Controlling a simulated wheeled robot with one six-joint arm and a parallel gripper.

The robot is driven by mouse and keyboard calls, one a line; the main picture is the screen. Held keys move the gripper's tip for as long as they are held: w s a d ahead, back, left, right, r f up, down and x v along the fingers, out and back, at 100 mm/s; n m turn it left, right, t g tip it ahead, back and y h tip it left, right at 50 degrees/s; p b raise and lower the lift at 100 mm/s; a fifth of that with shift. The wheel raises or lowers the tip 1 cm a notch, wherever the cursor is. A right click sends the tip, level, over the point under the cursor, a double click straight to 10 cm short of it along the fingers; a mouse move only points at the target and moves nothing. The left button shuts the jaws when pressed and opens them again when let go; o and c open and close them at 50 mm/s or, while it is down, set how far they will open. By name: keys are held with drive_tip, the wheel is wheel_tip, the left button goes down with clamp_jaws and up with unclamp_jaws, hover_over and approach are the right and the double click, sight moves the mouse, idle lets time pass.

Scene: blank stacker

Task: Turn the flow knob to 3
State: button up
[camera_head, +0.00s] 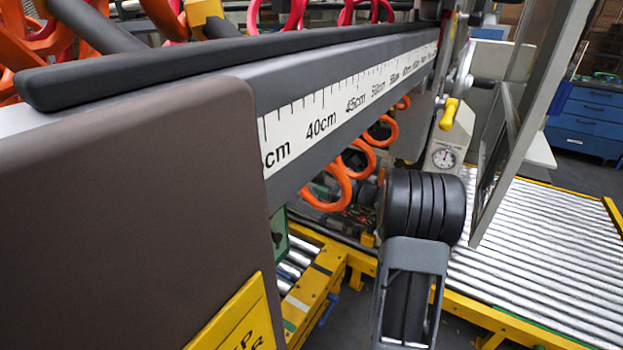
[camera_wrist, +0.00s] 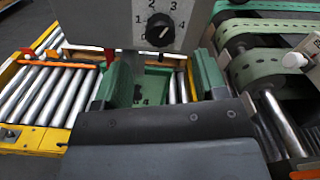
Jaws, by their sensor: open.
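The flow knob (camera_wrist: 160,29) is a round black dial on a grey panel (camera_wrist: 110,22), at the top middle of the wrist view. The numbers 1 to 4 are printed around its upper side, with 1 at the left and 4 at the right. A small light mark shows on its face, but I cannot read the setting surely. My gripper (camera_wrist: 161,72) is open, its two green-faced fingers spread apart below the panel, with nothing between them. The knob appears beyond and above the fingers, apart from them. I cannot make out the knob or my gripper in the head view.
A long beam with a centimetre scale (camera_head: 345,102) crosses the head view. A framed glass panel (camera_head: 530,110) hangs at the right above a roller conveyor (camera_head: 540,250). A yellow-handled lever (camera_head: 449,113) and a dial gauge (camera_head: 444,158) stand behind. Rollers (camera_wrist: 45,95) lie left in the wrist view.

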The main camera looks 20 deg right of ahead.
drive_tip(key=v, duration=0.7)
idle(0.5)
drive_tip(key=s+a+f+n+g, duration=0.3)
drive_tip(key=f+n+g, duration=0.1)
drive_tip(key=f+g, duration=0.15)
drive_tip(key=s+a+n+g+h+p, duration=0.3)
drive_tip(key=s+a+n+g+h, duration=0.1)
drive_tip(key=s+a+n+g, duration=0.4)
drive_tip(key=s+a+r+n+t+h+p, duration=0.2)
drive_tip(key=s+a+r+n+h+p, duration=0.4)
drive_tip(key=r+n, duration=0.5)
drive_tip(key=s+a+n, duration=0.2)
drive_tip(key=a, duration=0.1)
drive_tip(key=shift+s+r+n, duration=0.2)
drive_tip(key=shift+r+n, duration=0.1)
drive_tip(key=shift+a, duration=0.1)
drive_tip(key=shift+c, duration=0.2)
